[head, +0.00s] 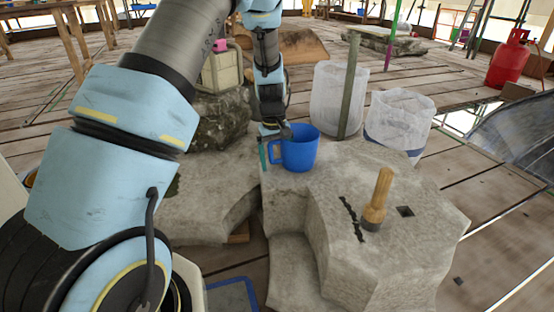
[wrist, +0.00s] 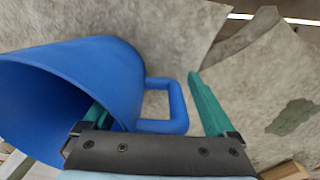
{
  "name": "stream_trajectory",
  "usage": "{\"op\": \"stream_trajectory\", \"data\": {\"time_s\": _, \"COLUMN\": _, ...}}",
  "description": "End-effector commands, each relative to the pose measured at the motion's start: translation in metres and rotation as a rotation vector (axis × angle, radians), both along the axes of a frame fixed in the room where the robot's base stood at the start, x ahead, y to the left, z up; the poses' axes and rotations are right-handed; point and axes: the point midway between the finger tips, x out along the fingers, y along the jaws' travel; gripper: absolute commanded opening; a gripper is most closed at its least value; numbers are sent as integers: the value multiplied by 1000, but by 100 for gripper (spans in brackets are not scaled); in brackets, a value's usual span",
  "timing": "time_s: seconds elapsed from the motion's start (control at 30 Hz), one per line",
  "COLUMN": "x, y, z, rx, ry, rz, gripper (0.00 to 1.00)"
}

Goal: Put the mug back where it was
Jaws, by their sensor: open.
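The blue mug (head: 300,150) stands upright on the pale stone block (head: 345,185), near its back edge, with its handle toward the left. My gripper (head: 265,152) is open at the mug's handle side. In the wrist view the mug (wrist: 70,85) fills the left, and its handle (wrist: 178,108) lies between the two teal fingers of my gripper (wrist: 147,92). The left finger overlaps the mug's body near the rim; its tip is partly hidden, and I cannot tell whether it touches. The right finger is apart from the handle.
A wooden-handled tool (head: 377,200) stands on the block, right of the mug, beside a dark slot and a square hole. Two whitish translucent bags (head: 338,98) (head: 398,120) stand behind. A mossy stone (head: 220,122) bears a canister (head: 222,68). Bare stone lies in front of the mug.

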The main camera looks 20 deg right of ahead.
Motion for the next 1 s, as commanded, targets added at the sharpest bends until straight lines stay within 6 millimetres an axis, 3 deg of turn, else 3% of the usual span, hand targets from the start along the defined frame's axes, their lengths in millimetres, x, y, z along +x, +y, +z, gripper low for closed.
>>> {"op": "stream_trajectory", "data": {"time_s": 0.27, "x": 0, "y": 0, "z": 12, "rx": -1, "ry": -1, "rz": 0, "gripper": 91}}
{"op": "stream_trajectory", "data": {"time_s": 0.7, "x": -1, "y": 7, "z": 99, "rx": -1, "ry": -1, "rz": 1, "gripper": 91}}
{"op": "stream_trajectory", "data": {"time_s": 1.0, "x": -1, "y": 9, "z": 123, "rx": 0, "ry": 0, "rz": 0, "gripper": 91}}
